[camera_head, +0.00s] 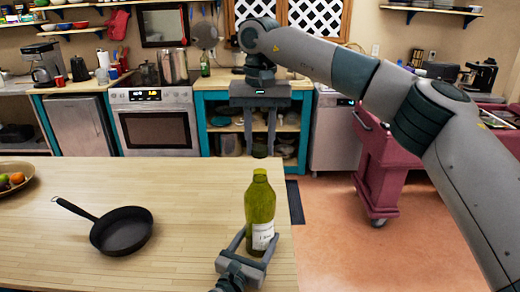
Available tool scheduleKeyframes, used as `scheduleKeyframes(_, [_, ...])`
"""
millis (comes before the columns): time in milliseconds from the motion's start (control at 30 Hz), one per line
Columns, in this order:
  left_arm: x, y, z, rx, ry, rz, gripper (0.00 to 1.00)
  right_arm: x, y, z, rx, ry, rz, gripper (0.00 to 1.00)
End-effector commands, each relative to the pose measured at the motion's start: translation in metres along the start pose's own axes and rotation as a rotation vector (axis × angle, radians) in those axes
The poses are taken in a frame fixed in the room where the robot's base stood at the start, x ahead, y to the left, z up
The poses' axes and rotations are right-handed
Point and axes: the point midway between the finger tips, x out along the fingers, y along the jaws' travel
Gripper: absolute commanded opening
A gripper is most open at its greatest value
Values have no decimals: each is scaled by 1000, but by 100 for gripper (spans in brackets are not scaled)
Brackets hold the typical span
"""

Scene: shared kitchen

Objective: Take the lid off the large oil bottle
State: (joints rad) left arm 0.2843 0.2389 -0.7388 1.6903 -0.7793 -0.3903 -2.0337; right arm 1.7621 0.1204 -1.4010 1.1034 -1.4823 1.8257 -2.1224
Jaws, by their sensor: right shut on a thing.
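The large oil bottle (260,203), green with a white label, stands upright near the right edge of the wooden counter. Its open neck points up. My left gripper (259,236) comes in from the bottom, with its fingers against both sides of the bottle's lower part. My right gripper (260,148) points down directly above the bottle. It is shut on the small dark lid (260,151), held between its fingertips. A small gap shows between the lid and the bottle's top.
A black frying pan (122,231) lies on the counter (185,195) to the left. A fruit bowl (17,180) sits at the far left edge. The counter between pan and bottle is clear. A red cart (385,165) stands on the floor at the right.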

Motion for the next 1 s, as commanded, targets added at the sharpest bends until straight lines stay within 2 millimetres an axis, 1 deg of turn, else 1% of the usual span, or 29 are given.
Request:
scheduleKeyframes(167, [0, 0, 0, 0, 1, 0, 3, 0, 0, 0, 0, -1, 0, 2])
scheduleKeyframes(200, [0, 0, 0, 0, 1, 0, 70, 0, 0, 0, 0, -1, 0, 2])
scheduleKeyframes(267, [0, 0, 0, 0, 1, 0, 85, 0, 0, 0, 0, -1, 0, 2])
scheduleKeyframes(300, [0, 0, 0, 0, 1, 0, 87, 0, 0, 0, 0, -1, 0, 2])
scheduleKeyframes(600, [-1, 0, 0, 0, 0, 0, 87, 1, 0, 0, 0, -1, 0, 2])
scheduleKeyframes(733, [-6, 0, -1, 1, 1, 0, 87, 2, 0, 0, 0, -1, 0, 2])
scheduleKeyframes(867, [-17, 1, -2, 1, 1, 1, 87, 4, 0, 0, 0, -1, 0, 2])
scheduleKeyframes(1000, [-38, 0, -3, 1, 2, 0, 87, 7, 0, 0, 0, -1, 0, 2])
